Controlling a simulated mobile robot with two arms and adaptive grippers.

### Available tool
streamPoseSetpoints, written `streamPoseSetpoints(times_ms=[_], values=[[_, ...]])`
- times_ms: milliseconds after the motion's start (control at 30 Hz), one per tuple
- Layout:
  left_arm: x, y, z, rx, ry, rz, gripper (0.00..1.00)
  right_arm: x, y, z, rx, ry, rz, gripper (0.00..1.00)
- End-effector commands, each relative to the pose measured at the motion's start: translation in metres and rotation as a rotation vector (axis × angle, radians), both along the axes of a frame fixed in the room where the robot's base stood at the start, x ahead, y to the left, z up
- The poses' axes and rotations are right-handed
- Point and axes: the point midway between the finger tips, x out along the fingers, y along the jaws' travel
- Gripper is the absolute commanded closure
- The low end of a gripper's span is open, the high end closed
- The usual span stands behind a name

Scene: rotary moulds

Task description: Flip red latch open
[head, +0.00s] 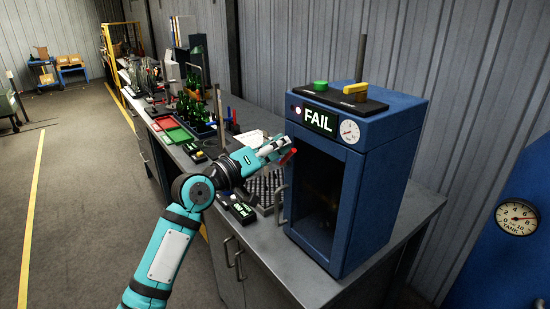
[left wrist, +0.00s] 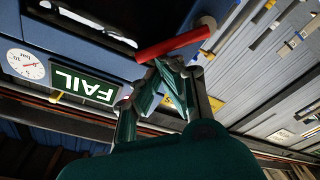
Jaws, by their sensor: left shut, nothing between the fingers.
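The red latch (head: 288,157) is a short red bar at the upper left front edge of the blue test box (head: 388,165). In the left wrist view the latch (left wrist: 172,44) runs slantwise, with a pale round end piece beside it. My left gripper (head: 279,147) is shut and empty, with its fingertips right at the latch. In the left wrist view its fingertips (left wrist: 170,68) lie just below the bar; I cannot tell whether they touch it. The gripper partly hides the latch in the head view. My right gripper is not in view.
The box has a lit FAIL display (head: 320,119), a gauge (head: 349,131) and a dark front opening. A green button (head: 320,86) and a yellow lever (head: 355,89) sit on top. Red and green trays (head: 176,134) and bottles crowd the bench to the left.

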Motion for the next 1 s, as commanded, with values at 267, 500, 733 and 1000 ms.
streamPoseSetpoints(times_ms=[267, 500, 733, 1000], values=[[-0.012, -0.008, -0.013, 0.156, -0.215, 0.0, 1.0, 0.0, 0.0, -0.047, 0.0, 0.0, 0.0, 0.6], [-0.02, -0.014, -0.017, 0.268, -0.368, 0.0, 1.0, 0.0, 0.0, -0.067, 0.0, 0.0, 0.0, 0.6], [-0.025, -0.018, -0.02, 0.314, -0.433, -0.001, 1.0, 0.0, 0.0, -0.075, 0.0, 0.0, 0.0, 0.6], [-0.027, -0.02, -0.023, 0.312, -0.43, -0.001, 1.0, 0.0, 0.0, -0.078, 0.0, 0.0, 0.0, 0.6]])
